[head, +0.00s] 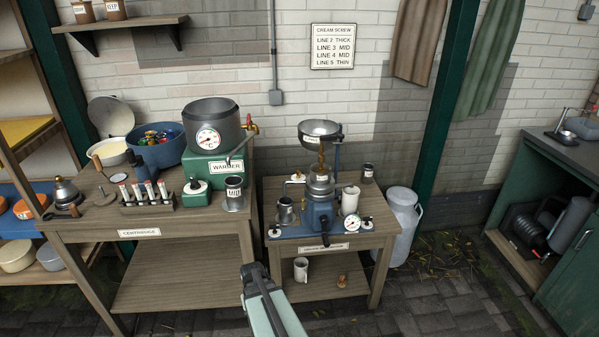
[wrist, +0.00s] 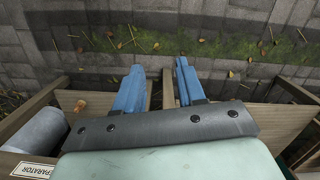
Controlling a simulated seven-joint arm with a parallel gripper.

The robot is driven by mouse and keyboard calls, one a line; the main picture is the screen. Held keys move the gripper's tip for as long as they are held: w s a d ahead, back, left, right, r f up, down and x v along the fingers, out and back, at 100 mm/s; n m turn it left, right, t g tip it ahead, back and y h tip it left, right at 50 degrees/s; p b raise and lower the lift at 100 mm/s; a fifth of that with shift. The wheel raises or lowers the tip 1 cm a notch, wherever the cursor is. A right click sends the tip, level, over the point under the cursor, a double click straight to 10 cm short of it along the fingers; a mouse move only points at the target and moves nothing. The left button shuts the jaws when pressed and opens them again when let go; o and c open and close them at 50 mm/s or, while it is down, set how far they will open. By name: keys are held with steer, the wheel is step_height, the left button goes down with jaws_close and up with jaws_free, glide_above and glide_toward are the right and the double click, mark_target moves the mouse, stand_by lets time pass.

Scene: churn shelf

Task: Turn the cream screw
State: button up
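The cream separator (head: 320,212) stands on the right-hand wooden bench, with a blue body, a steel bowl section and a funnel-like supply bowl (head: 320,128) on top. A brass part (head: 321,165) shows below that bowl; I cannot tell whether it is the cream screw, which is too small to make out. My gripper (head: 251,268) is low in front of the benches, left of and below the separator, touching nothing visible. In the wrist view my gripper (wrist: 160,78) has its two blue fingers apart with nothing between them.
A wall sign (head: 332,46) lists cream screw lines: 2 thick, 3 and 4 mid, 5 thin. The left bench (head: 150,243) bears a warmer (head: 213,165), vials (head: 143,192) and a jar marked MID (head: 233,187). A milk can (head: 402,225) stands right of the separator bench.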

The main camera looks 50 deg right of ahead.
steer(key=w+d+r+m+t+h, duration=0.1)
steer(key=w+d+r+m+t, duration=0.15)
steer(key=d+r, duration=1.05)
steer(key=w+d+r+m+t+h, duration=0.15)
steer(key=w+d+r, duration=0.25)
steer(key=d+r, duration=0.9)
step_height(320, 180, up, 19)
steer(key=n+t, duration=0.1)
steer(key=n, duration=0.5)
glide_above(298, 171)
steer(key=s+a, duration=0.2)
steer(key=s, duration=0.4)
steer(key=shift+t, duration=0.3)
steer(key=x, duration=1.4)
steer(key=shift+a, duration=0.1)
jaws_close()
